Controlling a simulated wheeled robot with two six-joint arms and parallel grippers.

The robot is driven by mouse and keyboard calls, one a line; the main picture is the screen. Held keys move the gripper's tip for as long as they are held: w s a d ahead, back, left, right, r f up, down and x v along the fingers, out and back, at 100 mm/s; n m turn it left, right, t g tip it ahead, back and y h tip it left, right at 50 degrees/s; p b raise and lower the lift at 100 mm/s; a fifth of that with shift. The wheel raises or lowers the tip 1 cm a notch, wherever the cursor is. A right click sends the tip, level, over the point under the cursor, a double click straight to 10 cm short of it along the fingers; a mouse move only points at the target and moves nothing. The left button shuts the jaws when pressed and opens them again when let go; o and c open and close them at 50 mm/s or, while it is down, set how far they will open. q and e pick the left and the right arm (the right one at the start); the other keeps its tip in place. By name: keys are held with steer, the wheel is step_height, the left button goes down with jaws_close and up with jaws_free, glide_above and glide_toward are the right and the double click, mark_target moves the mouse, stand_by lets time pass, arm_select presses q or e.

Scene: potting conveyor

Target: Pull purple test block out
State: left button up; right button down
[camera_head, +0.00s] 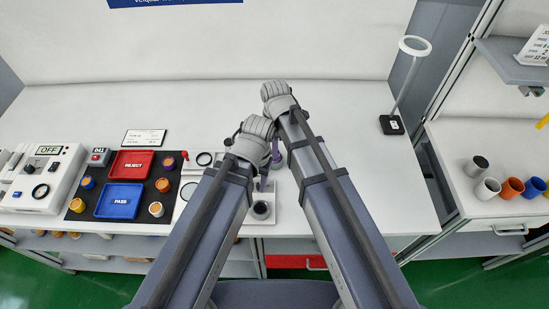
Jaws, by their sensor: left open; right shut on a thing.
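A purple piece (276,157), which looks like the purple test block, shows in the narrow gap between my two forearms, mostly hidden. More purple (263,184) shows just below it, above a white stand with a dark round opening (261,209). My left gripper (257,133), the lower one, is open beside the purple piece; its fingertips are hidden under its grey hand. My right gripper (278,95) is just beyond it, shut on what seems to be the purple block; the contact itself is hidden.
A black mat at left holds a red REJECT tray (130,164), a blue PASS tray (119,201) and several small coloured cups. A white control box (41,178) stands further left. A ring lamp (414,46) stands at right.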

steer(key=shift+r+p, duration=2)
steer(key=shift+r, duration=0.1)
steer(key=shift+r, duration=0.25)
steer(key=shift+r+p, duration=1.25)
steer(key=shift+p, duration=0.25)
steer(key=shift+r, duration=0.15)
step_height(320, 180, up, 7)
steer(key=p, duration=0.7)
steer(key=shift+f, duration=0.2)
